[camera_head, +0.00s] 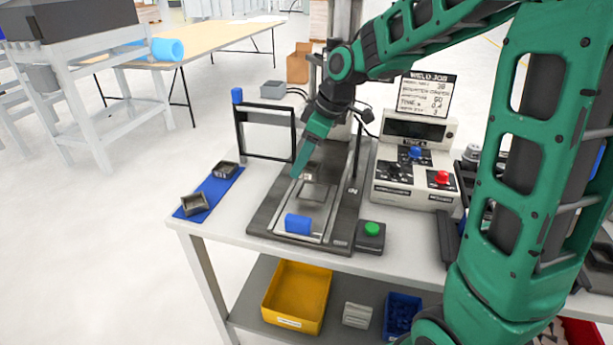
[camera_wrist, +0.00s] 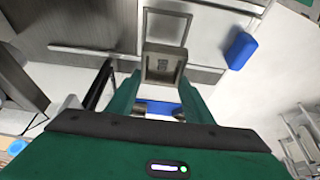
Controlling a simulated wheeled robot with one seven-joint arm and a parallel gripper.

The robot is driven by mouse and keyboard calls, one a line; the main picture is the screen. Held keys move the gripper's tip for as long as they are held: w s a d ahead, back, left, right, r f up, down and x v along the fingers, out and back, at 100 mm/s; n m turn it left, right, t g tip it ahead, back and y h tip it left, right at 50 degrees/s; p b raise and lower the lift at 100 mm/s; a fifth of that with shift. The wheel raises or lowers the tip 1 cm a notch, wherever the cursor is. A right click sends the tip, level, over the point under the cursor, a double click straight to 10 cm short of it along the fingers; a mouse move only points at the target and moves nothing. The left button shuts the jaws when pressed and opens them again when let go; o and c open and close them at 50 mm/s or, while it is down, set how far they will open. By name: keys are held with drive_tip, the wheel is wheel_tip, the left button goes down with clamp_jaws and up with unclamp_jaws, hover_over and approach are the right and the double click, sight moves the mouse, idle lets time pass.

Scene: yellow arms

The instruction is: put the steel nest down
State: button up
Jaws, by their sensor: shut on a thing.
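My gripper (camera_head: 298,170) reaches down over the left part of the dark fixture plate (camera_head: 262,222). In the wrist view my gripper (camera_wrist: 160,82) is shut on a small square grey nest (camera_wrist: 165,64), which I take to be the steel nest. It has a raised rim and a mark on its floor. In the head view the green finger hides most of it. A square seat (camera_head: 316,193) lies in the light frame on the plate; in the wrist view this seat (camera_wrist: 167,26) shows just beyond the nest. The nest's height above the plate is hard to tell.
A blue mat (camera_head: 211,191) at the left table edge carries two small trays (camera_head: 225,169) (camera_head: 194,204). A blue handle (camera_head: 298,224) sits on the frame's front. A black upright frame (camera_head: 238,130) stands behind. A green button box (camera_head: 370,237) and control box (camera_head: 414,160) stand right.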

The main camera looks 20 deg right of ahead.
sight(312, 170)
drive_tip(key=shift+s+d+f, duration=0.25)
drive_tip(key=shift+d+f, duration=0.1)
drive_tip(key=shift+d, duration=0.25)
drive_tip(key=shift+f, duration=2)
drive_tip(key=shift+f, duration=0.15)
drive_tip(key=shift+f, duration=0.3)
drive_tip(key=shift+f, duration=0.15)
drive_tip(key=o, duration=1.3)
drive_tip(key=shift+o, duration=0.2)
